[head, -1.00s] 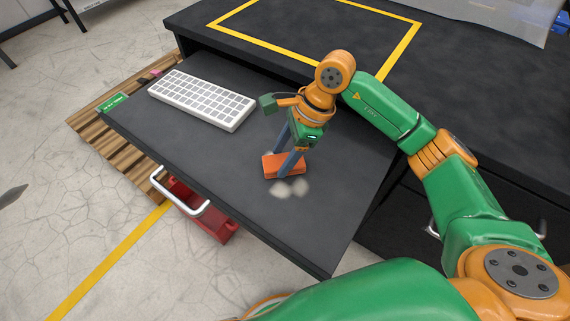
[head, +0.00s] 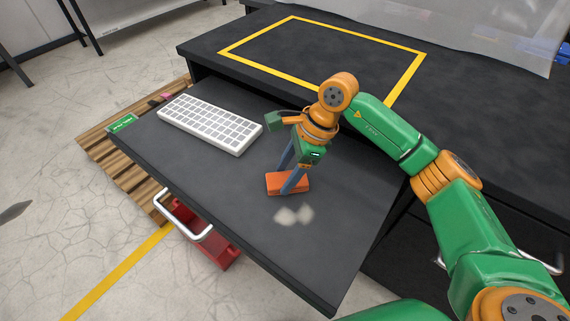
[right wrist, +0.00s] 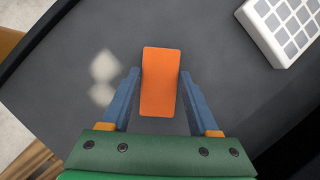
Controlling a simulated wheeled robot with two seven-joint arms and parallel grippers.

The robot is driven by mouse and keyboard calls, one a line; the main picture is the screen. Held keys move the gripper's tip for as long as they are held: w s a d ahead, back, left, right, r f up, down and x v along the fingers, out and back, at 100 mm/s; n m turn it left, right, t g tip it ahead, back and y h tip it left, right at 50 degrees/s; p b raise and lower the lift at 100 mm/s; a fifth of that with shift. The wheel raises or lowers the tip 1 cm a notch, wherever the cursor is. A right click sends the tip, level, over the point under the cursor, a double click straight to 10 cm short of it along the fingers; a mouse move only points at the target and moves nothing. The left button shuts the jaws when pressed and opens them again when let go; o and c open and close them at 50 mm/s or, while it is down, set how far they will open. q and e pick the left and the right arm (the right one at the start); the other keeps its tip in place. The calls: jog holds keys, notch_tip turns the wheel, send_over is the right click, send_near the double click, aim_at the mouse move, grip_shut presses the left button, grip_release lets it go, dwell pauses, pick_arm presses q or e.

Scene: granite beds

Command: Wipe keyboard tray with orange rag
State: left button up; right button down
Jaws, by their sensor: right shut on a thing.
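The orange rag (head: 286,182) is a folded block on the dark keyboard tray (head: 330,240). My right gripper (head: 291,186) is shut on the rag from above and holds it at the tray surface. In the right wrist view the rag (right wrist: 160,85) lies between the two blue fingers (right wrist: 159,88). A pale smudge (head: 294,215) is on the tray just in front of the rag, and it also shows in the right wrist view (right wrist: 103,78). I cannot tell whether the rag presses on the tray. My left gripper is not in view.
A white keyboard (head: 210,124) lies on the left part of the tray. The desk (head: 240,28) with a yellow taped rectangle is behind. A metal handle (head: 185,218) and a red bin (head: 225,250) are at the front left. The tray's right front is clear.

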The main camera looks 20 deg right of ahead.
jog(key=shift+s+a, duration=0.2)
jog(key=shift+s, duration=1.5)
jog(key=shift+s+a, duration=0.15)
jog(key=shift+s, duration=1.55)
jog(key=shift+r, duration=0.1)
jog(key=shift+r, duration=0.1)
jog(key=shift+r+p, duration=0.55)
jog(key=shift+r, duration=0.25)
